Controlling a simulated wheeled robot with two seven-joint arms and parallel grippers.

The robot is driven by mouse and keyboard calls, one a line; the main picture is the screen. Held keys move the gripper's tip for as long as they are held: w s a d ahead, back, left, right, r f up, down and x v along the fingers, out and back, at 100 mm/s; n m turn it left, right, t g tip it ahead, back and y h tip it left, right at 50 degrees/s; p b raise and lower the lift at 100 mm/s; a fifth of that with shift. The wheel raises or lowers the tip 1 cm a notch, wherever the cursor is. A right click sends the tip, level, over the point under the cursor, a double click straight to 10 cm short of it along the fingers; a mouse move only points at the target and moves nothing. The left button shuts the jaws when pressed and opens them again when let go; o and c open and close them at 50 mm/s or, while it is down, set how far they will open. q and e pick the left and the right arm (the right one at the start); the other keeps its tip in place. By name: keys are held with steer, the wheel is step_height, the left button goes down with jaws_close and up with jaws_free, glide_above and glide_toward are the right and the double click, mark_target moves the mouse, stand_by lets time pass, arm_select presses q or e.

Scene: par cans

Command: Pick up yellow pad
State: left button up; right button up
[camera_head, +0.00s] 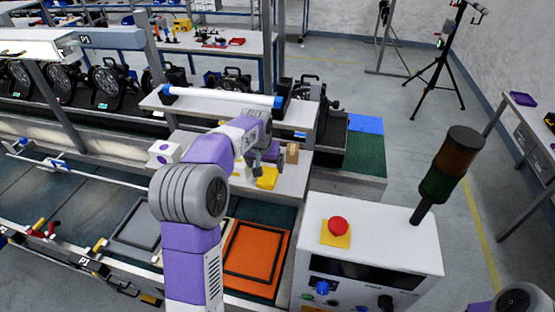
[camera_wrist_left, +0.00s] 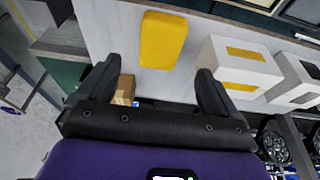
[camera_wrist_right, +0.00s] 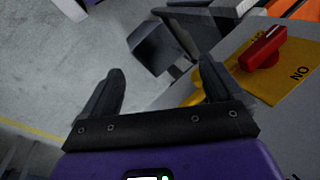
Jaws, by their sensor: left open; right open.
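The yellow pad (camera_head: 267,178) lies on the white shelf, just in front of my left gripper (camera_head: 262,160) in the head view. In the left wrist view the yellow pad (camera_wrist_left: 163,40) is a rounded block lying ahead of the fingertips, apart from them. My left gripper (camera_wrist_left: 158,80) is open and nothing is between its fingers. My right gripper (camera_wrist_right: 160,80) shows in the right wrist view, open and empty, near the control box; the head view shows only part of my right arm at the lower right corner.
An orange tray (camera_head: 262,248) is below the shelf.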

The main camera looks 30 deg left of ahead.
mark_target(267, 176)
arm_select(q)
steer(key=shift+w+a+f, duration=0.15)
steer(key=shift+w+f, duration=0.05)
steer(key=shift+w, duration=0.1)
steer(key=shift+f, duration=0.4)
steer(key=x, duration=0.3)
steer(key=p+x, duration=0.1)
steer(key=x, duration=0.1)
steer(key=shift+s+f, duration=0.2)
steer(key=shift+f, duration=0.15)
steer(key=shift+s+r, duration=0.1)
steer(key=shift+s, duration=0.05)
steer(key=c, duration=1.1)
